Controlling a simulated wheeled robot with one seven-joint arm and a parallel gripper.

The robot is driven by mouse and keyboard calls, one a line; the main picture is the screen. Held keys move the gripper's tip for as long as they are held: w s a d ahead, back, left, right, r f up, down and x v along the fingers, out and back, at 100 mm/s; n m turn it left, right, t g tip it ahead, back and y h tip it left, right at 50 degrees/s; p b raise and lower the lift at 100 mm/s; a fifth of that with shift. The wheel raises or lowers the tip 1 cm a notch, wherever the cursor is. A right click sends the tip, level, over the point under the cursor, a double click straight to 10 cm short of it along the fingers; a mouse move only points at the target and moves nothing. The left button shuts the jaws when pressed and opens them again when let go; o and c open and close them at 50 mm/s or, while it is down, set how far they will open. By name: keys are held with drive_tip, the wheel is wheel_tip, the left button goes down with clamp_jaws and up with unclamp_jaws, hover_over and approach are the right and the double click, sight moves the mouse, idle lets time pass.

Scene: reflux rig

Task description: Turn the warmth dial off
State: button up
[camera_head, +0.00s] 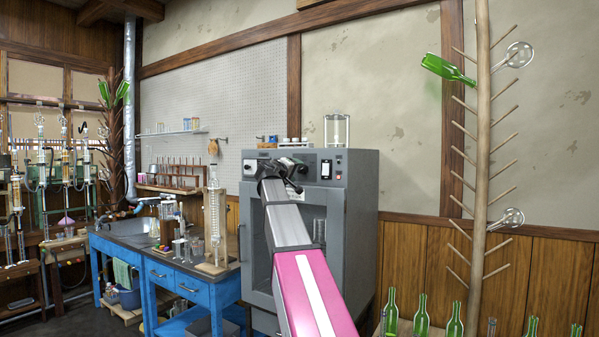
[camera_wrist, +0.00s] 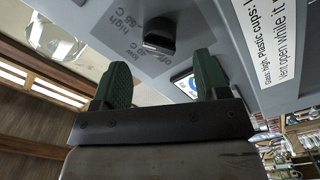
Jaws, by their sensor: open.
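The warmth dial (camera_wrist: 160,36) is a dark knob on the grey panel in the wrist view. Printed labels beside it read "high" and "off" with temperatures; I cannot tell which its pointer faces. My gripper (camera_wrist: 162,82) is open, its two green-padded fingers apart and empty. The dial lies ahead of the gap between them, apparently not touching either finger. In the head view my gripper (camera_head: 283,178) is in front of the upper panel of the grey cabinet (camera_head: 362,200), and the dial is hidden behind it or too small to make out.
A glass jar (camera_head: 337,130) and small white cups stand on the cabinet. A blue bench (camera_head: 165,277) with a sink and glassware stands to the left. A bottle-drying tree (camera_head: 482,150) rises at right, with green bottles (camera_head: 421,316) below. A white text label (camera_wrist: 262,40) is on the panel.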

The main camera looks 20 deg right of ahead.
sight(300, 170)
drive_tip(key=shift+x, duration=2.3)
drive_tip(key=c, duration=0.9)
